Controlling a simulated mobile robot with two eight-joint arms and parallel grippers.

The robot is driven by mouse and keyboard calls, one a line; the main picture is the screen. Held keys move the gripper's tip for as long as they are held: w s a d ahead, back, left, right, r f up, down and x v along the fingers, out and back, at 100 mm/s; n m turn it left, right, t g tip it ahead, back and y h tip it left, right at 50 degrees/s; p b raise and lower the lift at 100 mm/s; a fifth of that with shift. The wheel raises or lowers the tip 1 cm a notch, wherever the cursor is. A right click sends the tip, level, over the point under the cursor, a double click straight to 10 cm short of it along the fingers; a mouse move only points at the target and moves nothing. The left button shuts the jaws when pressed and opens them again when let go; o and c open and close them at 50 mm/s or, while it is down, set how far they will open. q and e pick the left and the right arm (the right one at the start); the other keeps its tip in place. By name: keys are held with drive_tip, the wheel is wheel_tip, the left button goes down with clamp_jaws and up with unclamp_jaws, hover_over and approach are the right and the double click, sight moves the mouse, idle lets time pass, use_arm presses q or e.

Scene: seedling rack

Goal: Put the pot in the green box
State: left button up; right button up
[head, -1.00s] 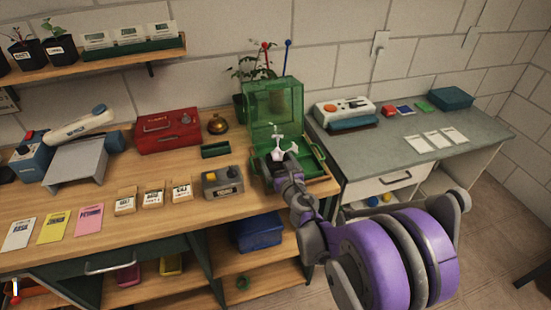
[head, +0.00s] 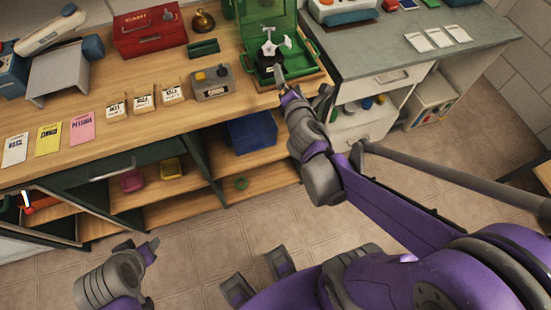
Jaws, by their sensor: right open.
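The green box (head: 311,53) stands open on the wooden bench at the top, its lid raised at the back and partly cut off by the picture's edge. Inside it is a pale, lobed plant-like shape (head: 269,47) with dark parts around its base. These look like the pot, but it is mostly hidden. My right gripper (head: 279,73) is open at the front of the box, close to this shape; I cannot tell whether they touch. My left gripper (head: 138,249) is low at the left, over the floor, apart from the bench; its fingers look spread and empty.
A grey box with knobs (head: 212,83) and seed packets (head: 143,98) stand left of the green box. A red cash box (head: 150,32) and bell (head: 203,20) are behind. A blue bin (head: 252,132) sits on the shelf below. The grey-topped desk (head: 385,40) adjoins at right.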

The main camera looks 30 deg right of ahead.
drive_tip(key=s+a+f+m+g+y, duration=0.3)
drive_tip(key=s+a+m, duration=0.4)
drive_tip(key=m, duration=0.3)
drive_tip(key=s+a+f+m+g+y, duration=0.3)
drive_tip(key=s+a+f+m+g, duration=0.2)
drive_tip(key=s+a+m, duration=0.3)
drive_tip(key=s+m, duration=0.1)
drive_tip(key=m, duration=0.1)
drive_tip(key=shift+s+f+m, duration=0.3)
drive_tip(key=shift+s+m, duration=0.05)
drive_tip(key=shift+m, duration=0.05)
